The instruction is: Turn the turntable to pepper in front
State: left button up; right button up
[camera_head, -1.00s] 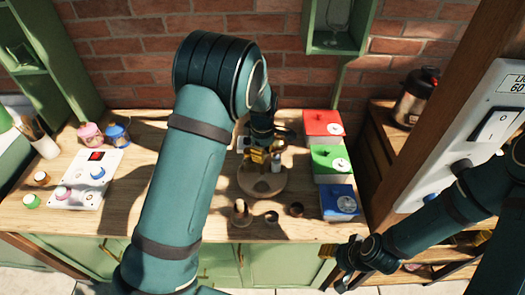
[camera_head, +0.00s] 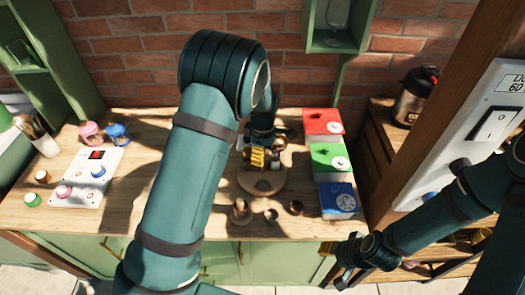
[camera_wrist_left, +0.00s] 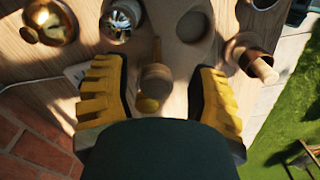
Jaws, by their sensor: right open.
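The round wooden turntable (camera_head: 263,184) stands on the wooden counter. Its back part is hidden by my left gripper and by small items on it. A small pale-topped container (camera_head: 280,145) shows beside the fingers; I cannot tell which item is the pepper. My left gripper (camera_head: 258,158) is over the turntable, pointing down. In the left wrist view its yellow fingers (camera_wrist_left: 158,95) are apart, with a small wooden piece (camera_wrist_left: 154,78) showing between them and no clear contact. My right gripper (camera_head: 338,262) is open and empty in front of the counter's right edge.
Red (camera_head: 323,122), green (camera_head: 328,157) and blue (camera_head: 337,200) boxes line the right of the counter. Small cups (camera_head: 271,215) stand in front of the turntable. A white panel with knobs (camera_head: 86,178) and two jars (camera_head: 117,133) are at the left.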

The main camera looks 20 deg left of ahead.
pick_arm(q)
jog(key=shift+w+a+r, duration=0.1)
jog(key=shift+r, duration=0.15)
jog(key=shift+r, duration=0.3)
notch_tip(320, 180, up, 11)
dwell(0.7)
